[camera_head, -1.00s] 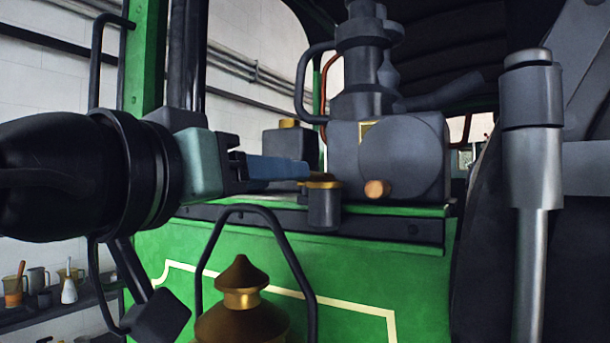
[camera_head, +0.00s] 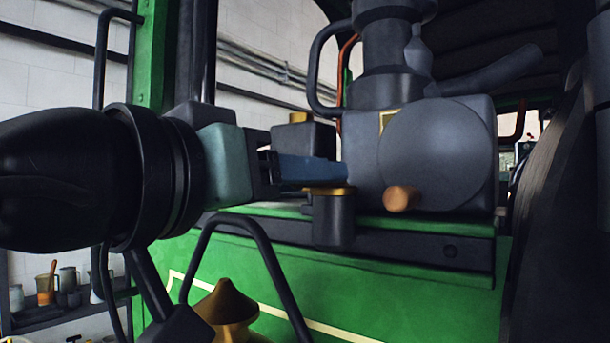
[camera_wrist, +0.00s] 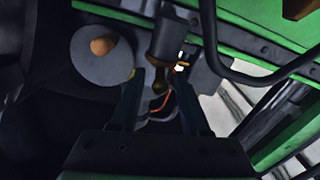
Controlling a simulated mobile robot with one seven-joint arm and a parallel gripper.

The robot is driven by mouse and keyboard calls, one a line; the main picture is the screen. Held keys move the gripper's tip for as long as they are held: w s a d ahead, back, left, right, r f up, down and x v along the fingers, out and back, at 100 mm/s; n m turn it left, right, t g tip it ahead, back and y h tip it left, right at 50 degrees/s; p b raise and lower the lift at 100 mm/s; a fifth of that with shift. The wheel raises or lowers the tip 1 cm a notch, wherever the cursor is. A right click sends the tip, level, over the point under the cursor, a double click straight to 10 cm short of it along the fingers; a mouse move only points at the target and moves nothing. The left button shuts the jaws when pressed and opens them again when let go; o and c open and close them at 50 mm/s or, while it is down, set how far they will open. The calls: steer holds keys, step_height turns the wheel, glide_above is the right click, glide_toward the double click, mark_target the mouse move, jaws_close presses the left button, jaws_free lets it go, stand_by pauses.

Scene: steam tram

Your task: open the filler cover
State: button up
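A dark cup (camera_head: 333,220) with a brass lid (camera_head: 328,191) hangs at the edge of the green ledge. The lid looks like the filler cover, and it appears closed. My gripper (camera_head: 335,172) reaches in from the left, its blue fingers just above and behind the lid in the head view. I cannot tell whether they touch it. In the wrist view my gripper (camera_wrist: 160,75) has its two fingers apart, with nothing held. The cup (camera_wrist: 172,38) is there, just beyond the fingertips, with a bright brass edge (camera_wrist: 180,67).
A large grey disc (camera_head: 437,155) with a wooden knob (camera_head: 401,199) stands right of the cup. Behind is a dark box (camera_head: 303,143) with a brass cap. A black handrail (camera_head: 262,243) and a brass dome (camera_head: 228,305) are below my arm. Shelf jugs (camera_head: 68,280) are lower left.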

jaws_close()
stand_by(1.3)
